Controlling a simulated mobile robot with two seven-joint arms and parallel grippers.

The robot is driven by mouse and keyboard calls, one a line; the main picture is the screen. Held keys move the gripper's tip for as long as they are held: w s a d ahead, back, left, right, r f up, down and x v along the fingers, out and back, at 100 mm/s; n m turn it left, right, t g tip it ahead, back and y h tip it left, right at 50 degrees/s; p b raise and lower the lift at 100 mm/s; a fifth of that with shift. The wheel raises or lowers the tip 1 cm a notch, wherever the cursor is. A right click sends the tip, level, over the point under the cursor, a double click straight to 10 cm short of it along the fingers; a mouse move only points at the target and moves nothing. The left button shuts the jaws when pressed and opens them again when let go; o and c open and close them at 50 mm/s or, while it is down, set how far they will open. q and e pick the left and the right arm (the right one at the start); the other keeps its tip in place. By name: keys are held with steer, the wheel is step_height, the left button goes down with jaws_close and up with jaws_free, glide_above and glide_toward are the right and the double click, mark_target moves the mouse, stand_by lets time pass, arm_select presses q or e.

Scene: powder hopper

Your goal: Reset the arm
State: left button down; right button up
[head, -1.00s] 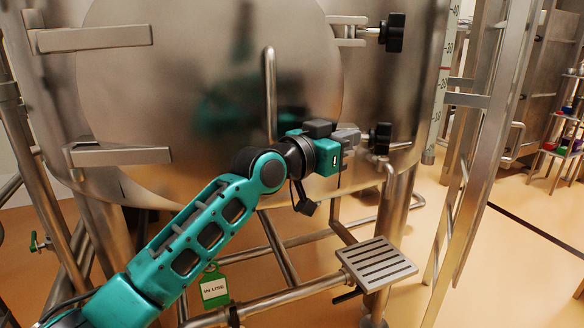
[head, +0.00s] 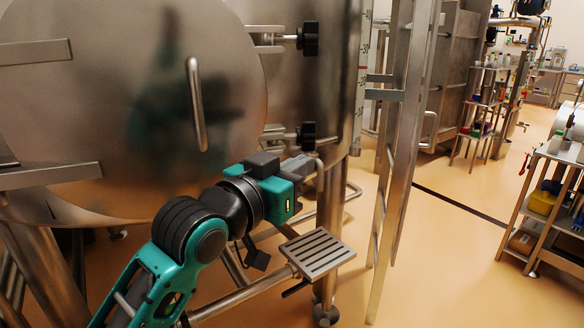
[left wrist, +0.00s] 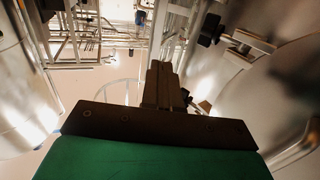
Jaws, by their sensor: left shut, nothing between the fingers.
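My left arm comes in from the lower left in the head view. Its gripper (head: 306,166) is in front of the steel hopper, just below the lower black knob (head: 308,134) of the round door. The fingers are together and hold nothing. In the left wrist view the shut gripper (left wrist: 160,75) points up the picture, with a black knob (left wrist: 211,30) to its right. The hopper's round door (head: 130,110) is closed, with a vertical bar handle (head: 196,104) on it. My right gripper is in neither view.
A slotted metal step (head: 318,252) lies below the gripper. A steel ladder (head: 398,130) stands to the right of the hopper. A shelf cart (head: 540,200) with bins is at the far right. Open floor (head: 440,250) lies between ladder and cart.

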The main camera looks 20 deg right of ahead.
arm_select(q)
steer(key=shift+s, duration=0.2)
steer(key=s+a+f+n+y, duration=0.2)
steer(key=a+f+n+y, duration=0.2)
steer(key=a+f, duration=0.65)
steer(key=s+a+f+n+y, duration=0.2)
steer(key=a+f+n+y, duration=0.15)
steer(key=a+f, duration=0.7)
steer(key=s+a+f+n+g+y, duration=0.1)
steer(key=s+a+f+g+y, duration=0.25)
steer(key=s+a+f, duration=0.45)
steer(key=s+a+f+n+g+y, duration=0.2)
steer(key=s+a+f+y, duration=0.2)
steer(key=s+a, duration=0.8)
steer(key=w+d+f+m+t+h, duration=0.1)
steer(key=w+d+f+t, duration=0.2)
steer(key=w+f+t, duration=0.4)
steer(key=shift+w+d+f+h, duration=0.35)
steer(key=shift+w+f, duration=0.2)
steer(key=shift+f, duration=0.35)
